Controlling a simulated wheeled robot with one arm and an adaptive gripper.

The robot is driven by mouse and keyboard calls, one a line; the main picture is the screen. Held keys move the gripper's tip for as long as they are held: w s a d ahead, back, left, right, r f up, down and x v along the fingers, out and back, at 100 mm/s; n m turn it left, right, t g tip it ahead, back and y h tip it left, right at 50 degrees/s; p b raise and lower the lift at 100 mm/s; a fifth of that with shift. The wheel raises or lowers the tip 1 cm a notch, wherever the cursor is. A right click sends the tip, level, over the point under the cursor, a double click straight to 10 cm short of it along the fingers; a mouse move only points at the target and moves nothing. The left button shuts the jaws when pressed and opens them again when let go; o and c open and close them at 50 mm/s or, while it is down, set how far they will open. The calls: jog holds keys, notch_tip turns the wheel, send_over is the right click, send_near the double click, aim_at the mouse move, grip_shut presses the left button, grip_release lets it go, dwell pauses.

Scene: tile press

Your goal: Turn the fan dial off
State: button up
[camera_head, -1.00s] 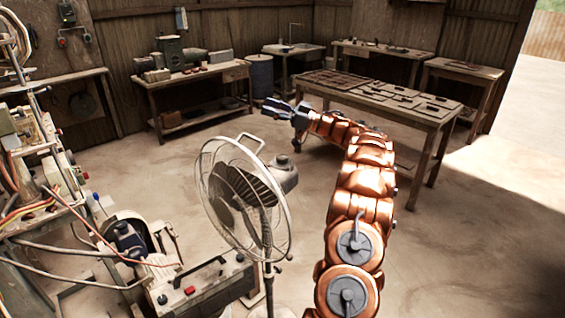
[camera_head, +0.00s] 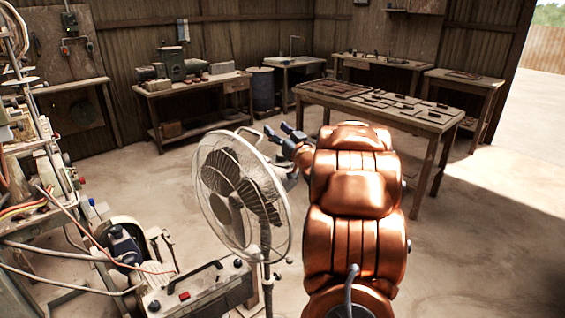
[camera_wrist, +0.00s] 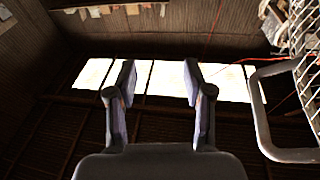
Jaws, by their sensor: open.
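The standing fan (camera_head: 240,190) is in the middle of the head view, with its wire cage facing the lower left. A grey handle loop stands at the top of the cage. My gripper (camera_head: 278,129) is open and empty, close behind the fan's upper right side. In the wrist view my gripper (camera_wrist: 158,80) shows both fingers apart with nothing between them. A grey loop of bar (camera_wrist: 262,115) and cage wires (camera_wrist: 304,50) lie to its right, apart from the fingers. The fan's dial is not discernible; the back of the fan is partly hidden.
A machine with cables and a control box (camera_head: 205,288) with a red button stand left of the fan. A wooden table with tiles (camera_head: 425,118) stands behind my arm. Workbenches line the back wall. The floor at the right is clear.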

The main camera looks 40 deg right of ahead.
jog(key=s+f+g+h, duration=0.1)
jog(key=s+f, duration=0.1)
jog(key=f, duration=0.1)
jog(key=s+f+m+g+h+b, duration=0.1)
jog(key=s+f, duration=0.1)
jog(key=f, duration=0.1)
jog(key=s+a+f+m+g+h+b, duration=0.1)
jog(key=s+f, duration=0.2)
jog(key=shift+g+h, duration=0.3)
jog(key=shift+f, duration=0.25)
jog(key=shift+x, duration=0.9)
jog(key=shift+p+x, duration=0.6)
jog(key=shift+x, duration=2.55)
jog(key=shift+r, duration=0.1)
jog(key=c, duration=0.9)
